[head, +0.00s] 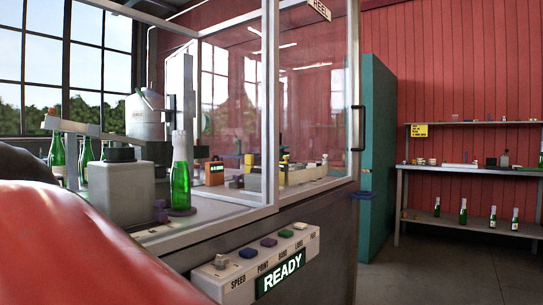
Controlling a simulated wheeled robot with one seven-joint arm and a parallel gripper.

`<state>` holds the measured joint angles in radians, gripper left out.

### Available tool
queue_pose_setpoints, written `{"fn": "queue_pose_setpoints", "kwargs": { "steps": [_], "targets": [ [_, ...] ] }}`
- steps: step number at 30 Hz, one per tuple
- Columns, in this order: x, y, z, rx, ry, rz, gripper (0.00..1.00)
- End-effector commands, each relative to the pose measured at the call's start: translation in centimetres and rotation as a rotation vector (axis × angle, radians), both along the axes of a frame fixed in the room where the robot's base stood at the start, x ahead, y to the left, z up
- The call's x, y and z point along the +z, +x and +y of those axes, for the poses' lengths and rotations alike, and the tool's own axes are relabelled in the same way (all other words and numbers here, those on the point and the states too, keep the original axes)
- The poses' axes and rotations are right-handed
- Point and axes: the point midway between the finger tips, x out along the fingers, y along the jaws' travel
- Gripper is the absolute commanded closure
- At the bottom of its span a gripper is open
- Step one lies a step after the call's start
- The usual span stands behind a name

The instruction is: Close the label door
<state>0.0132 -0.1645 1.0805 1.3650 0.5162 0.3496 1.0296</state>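The labelling machine has a clear-panelled guard in a pale metal frame (272,100). Its right clear panel (315,110) carries a small REEL sign (319,10) at the top and a dark upright handle (358,128) at its right edge. No door is marked as the label door, so I cannot tell whether this panel is it or whether it stands ajar. A tall teal panel (378,165) stands just right of the handle. My gripper is not in view.
A control box with several buttons and a lit READY display (280,273) juts from the machine's front. A green bottle (180,178) stands on the deck. Large red and dark shapes block the lower left. A shelf (470,170) with bottles stands at right; the floor before it is clear.

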Motion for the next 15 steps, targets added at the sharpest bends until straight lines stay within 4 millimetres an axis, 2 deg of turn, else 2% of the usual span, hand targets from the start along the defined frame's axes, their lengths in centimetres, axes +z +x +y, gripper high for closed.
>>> {"fn": "queue_pose_setpoints", "kwargs": {
  "steps": [15],
  "targets": [
    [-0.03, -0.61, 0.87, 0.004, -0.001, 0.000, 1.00]
  ]
}}
